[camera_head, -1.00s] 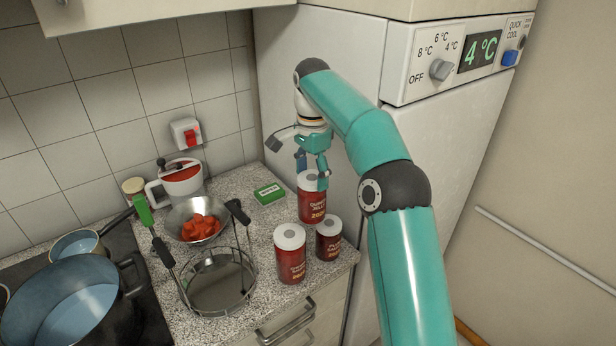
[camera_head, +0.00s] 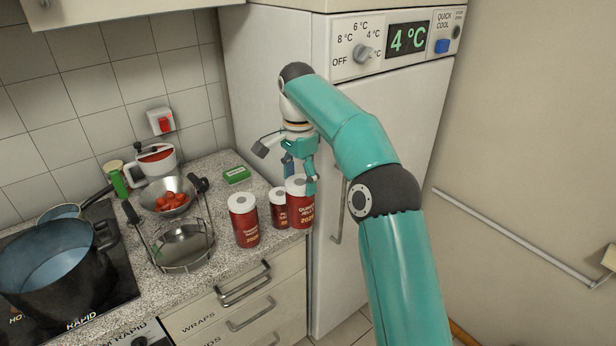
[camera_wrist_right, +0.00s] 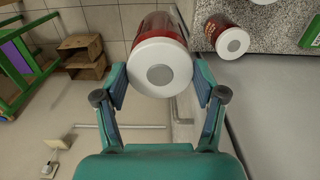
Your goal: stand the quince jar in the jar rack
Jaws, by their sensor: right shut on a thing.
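The quince jar (camera_head: 301,217) is red with a white lid, and its label reads as quince jelly. My right gripper (camera_head: 301,176) is shut on it near the lid and holds it about upright, at or past the counter's right edge by the fridge. In the right wrist view the jar (camera_wrist_right: 162,62) sits between the fingers (camera_wrist_right: 160,92) with tiled floor behind it. The jar rack, which I take to be the round wire rack (camera_head: 182,267) with two dark-gripped upright handles, stands on the counter at left and looks empty. My left gripper is out of view.
A larger red jar (camera_head: 244,227) and a smaller one (camera_head: 278,212) stand between rack and held jar. A strainer of red pieces (camera_head: 167,206), a food mill (camera_head: 152,160) and a green box (camera_head: 237,174) are behind. A dark pot (camera_head: 48,270) is on the hob at left.

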